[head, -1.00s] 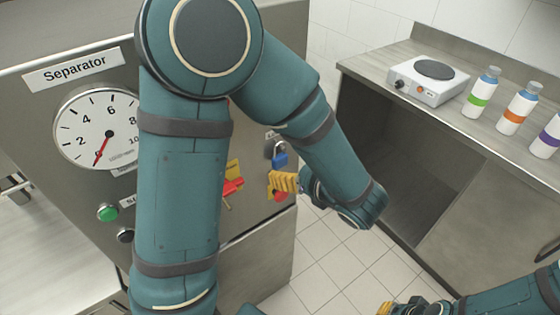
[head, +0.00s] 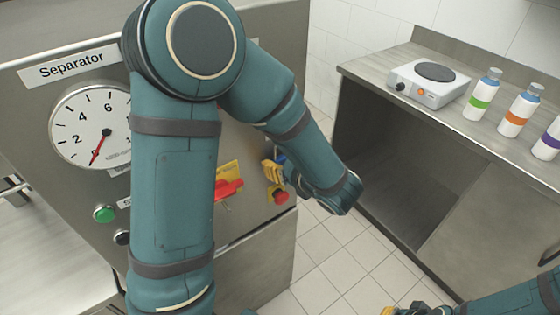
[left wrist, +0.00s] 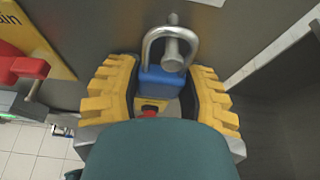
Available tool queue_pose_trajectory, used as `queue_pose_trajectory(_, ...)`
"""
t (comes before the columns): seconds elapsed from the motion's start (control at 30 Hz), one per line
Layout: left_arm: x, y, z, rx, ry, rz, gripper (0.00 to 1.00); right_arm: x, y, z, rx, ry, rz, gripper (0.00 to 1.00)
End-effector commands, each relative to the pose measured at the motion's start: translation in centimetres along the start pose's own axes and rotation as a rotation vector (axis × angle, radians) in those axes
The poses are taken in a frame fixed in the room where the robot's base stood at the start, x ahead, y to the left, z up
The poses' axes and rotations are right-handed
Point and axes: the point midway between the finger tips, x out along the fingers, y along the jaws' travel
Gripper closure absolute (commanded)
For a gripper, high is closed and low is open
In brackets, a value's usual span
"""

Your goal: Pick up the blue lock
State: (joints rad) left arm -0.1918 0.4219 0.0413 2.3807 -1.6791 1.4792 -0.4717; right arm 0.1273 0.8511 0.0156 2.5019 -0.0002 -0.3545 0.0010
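The blue lock (left wrist: 160,82) hangs by its grey metal shackle from a peg on the machine panel. In the left wrist view it is between the two yellow fingers of my left gripper (left wrist: 162,92), which stand apart on either side of it with dark inner pads near its sides. Whether a pad touches it is unclear. In the head view the lock (head: 280,156) is mostly hidden behind my left gripper (head: 272,171). My right gripper (head: 404,309) is cut off at the bottom edge of the head view.
Just below the lock is a red button (head: 280,196). To its left is a red handle (head: 229,188) on a yellow plate. The Separator gauge (head: 90,127) is farther left. On the right counter stand a hot plate (head: 428,82) and bottles (head: 481,95).

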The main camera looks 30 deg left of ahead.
Motion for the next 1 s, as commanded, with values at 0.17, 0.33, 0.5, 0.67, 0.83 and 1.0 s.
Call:
queue_pose_trajectory(0.17,0.0,0.0,0.0,0.0,0.0,0.0,0.99,0.0,0.0,0.0,0.0,0.0,0.0,1.0)
queue_pose_trajectory(0.33,0.0,0.0,0.0,0.0,0.0,0.0,0.99,0.0,0.0,0.0,0.0,0.0,0.0,1.0)
queue_pose_trajectory(0.5,-0.1,0.0,0.2,0.0,0.0,0.0,0.99,-0.1,0.0,0.0,0.0,-0.001,0.0,1.0)
queue_pose_trajectory(0.67,-0.6,0.0,1.5,-0.003,-0.001,-0.001,0.99,-0.7,-0.2,0.1,0.001,-0.003,0.0,1.0)
queue_pose_trajectory(0.83,-3.0,-0.1,0.4,0.004,0.001,-0.005,0.99,-0.8,-0.3,0.1,0.0,-0.004,0.0,1.0)
queue_pose_trajectory(1.0,-6.7,-0.1,-1.1,0.005,-0.001,-0.007,0.99,-1.1,-0.4,0.1,0.001,-0.005,0.0,1.0)
